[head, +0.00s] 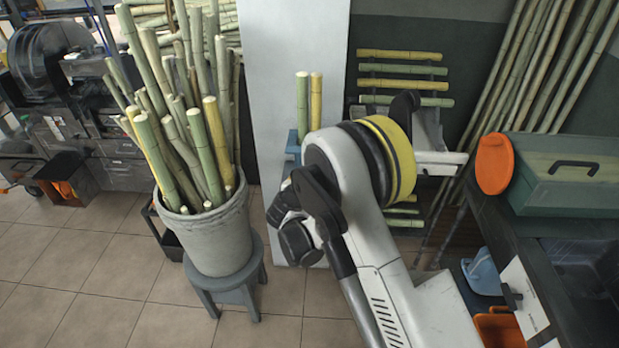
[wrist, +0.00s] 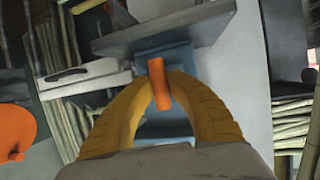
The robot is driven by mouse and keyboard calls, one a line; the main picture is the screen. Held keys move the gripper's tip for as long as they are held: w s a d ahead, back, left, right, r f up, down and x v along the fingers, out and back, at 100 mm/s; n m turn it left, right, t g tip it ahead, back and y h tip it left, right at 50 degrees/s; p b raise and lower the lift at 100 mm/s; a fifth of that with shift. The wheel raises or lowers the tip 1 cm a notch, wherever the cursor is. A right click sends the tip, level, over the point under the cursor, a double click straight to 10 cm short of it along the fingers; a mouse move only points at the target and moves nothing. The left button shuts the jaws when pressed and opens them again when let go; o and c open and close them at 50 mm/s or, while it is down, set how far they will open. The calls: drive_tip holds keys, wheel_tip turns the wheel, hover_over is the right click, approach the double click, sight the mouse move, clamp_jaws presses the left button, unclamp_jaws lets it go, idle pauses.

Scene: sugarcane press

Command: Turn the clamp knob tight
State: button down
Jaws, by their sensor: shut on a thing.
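My gripper (wrist: 164,88) shows in the wrist view, with its two curved yellow fingers closed around an orange bar-like knob (wrist: 157,72). The knob stands between the fingertips, slightly tilted, and its upper and lower ends stick out past them. A blue body (wrist: 150,128) lies behind the knob and the fingers, below a grey plate (wrist: 125,38). In the head view my arm hides the gripper and the knob. A blue part (head: 293,145) shows just left of my arm there.
A grey bucket (head: 218,237) of cane stands on a stool (head: 226,290) at left. Cane lies on a rack (head: 402,70) behind my arm. A bench with a green box (head: 570,190) and an orange disc (head: 494,163) is at right. Floor (head: 90,270) is clear at front left.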

idle(0.4)
drive_tip(key=c, duration=1.3)
unclamp_jaws()
drive_tip(key=v, duration=1.2)
